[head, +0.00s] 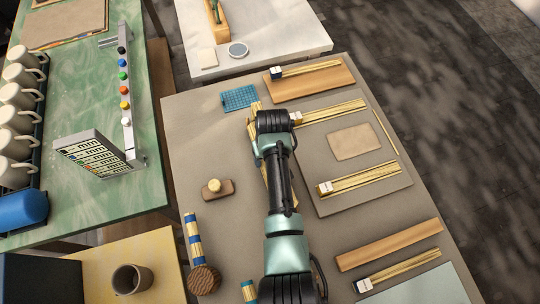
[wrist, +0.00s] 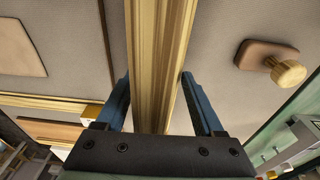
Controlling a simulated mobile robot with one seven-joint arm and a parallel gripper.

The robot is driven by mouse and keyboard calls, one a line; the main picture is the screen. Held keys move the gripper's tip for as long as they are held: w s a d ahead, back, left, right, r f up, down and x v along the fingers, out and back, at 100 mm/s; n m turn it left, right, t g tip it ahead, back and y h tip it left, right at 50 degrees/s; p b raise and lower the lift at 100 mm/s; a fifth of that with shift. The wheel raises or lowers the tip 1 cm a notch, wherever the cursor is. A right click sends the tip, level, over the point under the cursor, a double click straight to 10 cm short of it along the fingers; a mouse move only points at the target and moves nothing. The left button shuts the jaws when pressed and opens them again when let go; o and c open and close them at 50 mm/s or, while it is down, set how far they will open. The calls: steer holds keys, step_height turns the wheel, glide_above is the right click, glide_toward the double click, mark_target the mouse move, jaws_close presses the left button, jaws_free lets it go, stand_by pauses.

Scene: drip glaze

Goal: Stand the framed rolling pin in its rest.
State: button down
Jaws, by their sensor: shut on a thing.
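My gripper (wrist: 157,110) is shut on a long, gold-brown, ridged wooden piece (wrist: 160,50), which I take as the framed rolling pin. Its blue fingers lie on either side of it in the wrist view. In the head view my arm covers most of this piece; a strip (head: 264,178) shows left of the arm. I cannot tell which thing is the rest.
A knobbed wooden block (head: 217,189) lies left of my arm. A blue-banded rod (head: 193,235) with a round wooden end (head: 204,280) is at the front left. A blue grid mat (head: 240,97) lies near the far edge. A green table (head: 90,205) stands left. Table left of my arm is partly clear.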

steer(key=shift+w+r, duration=0.1)
steer(key=shift+c, duration=0.6)
jaws_free()
steer(key=shift+o, duration=0.6)
steer(key=shift+s, duration=0.2)
step_height(320, 180, up, 7)
steer(key=p, duration=0.7)
step_height(320, 180, up, 13)
steer(key=s+b, duration=0.1)
steer(key=b, duration=0.1)
steer(key=shift+s, duration=0.25)
